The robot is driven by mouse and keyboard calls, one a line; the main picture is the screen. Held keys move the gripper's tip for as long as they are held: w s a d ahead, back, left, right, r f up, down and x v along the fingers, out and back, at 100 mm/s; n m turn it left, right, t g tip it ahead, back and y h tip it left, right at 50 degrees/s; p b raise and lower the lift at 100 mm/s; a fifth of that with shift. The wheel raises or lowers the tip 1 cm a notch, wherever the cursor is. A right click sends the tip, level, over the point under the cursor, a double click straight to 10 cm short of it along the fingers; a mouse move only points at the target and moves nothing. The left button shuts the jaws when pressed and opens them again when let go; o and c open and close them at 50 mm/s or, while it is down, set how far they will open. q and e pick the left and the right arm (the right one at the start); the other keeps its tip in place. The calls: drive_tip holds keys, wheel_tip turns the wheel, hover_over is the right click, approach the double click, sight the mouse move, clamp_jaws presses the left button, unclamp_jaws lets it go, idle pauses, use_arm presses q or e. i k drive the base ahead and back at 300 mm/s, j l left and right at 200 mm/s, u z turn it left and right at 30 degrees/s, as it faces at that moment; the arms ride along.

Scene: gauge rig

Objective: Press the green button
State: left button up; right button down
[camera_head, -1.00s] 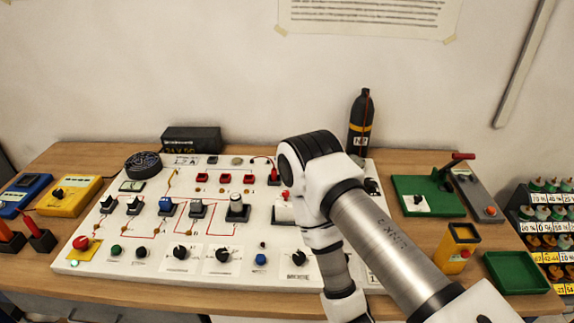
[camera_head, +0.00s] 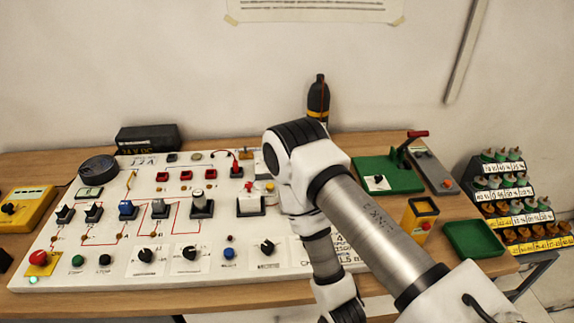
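The green button (camera_head: 77,260) is a small round cap at the front left of the white gauge panel (camera_head: 120,277), between the red mushroom button (camera_head: 38,257) on its yellow plate and a black button (camera_head: 104,260). Nothing touches or covers it. My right arm reaches in from the lower right, bends over the panel's right part and runs down to the bottom edge. Its fingertips are not visible, and the arm stands well to the right of the green button. My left gripper is not in view. The arm hides part of the panel's right side.
Knobs, switches and a blue button (camera_head: 228,253) fill the panel. A yellow meter (camera_head: 24,208) lies left of it. To the right are a green lever board (camera_head: 388,176), a yellow box (camera_head: 420,218) and a green tray (camera_head: 474,240). A dark bottle (camera_head: 318,100) stands behind.

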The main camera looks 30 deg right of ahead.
sight(78, 260)
drive_tip(key=z, duration=0.85)
drive_tip(key=u, duration=1.35)
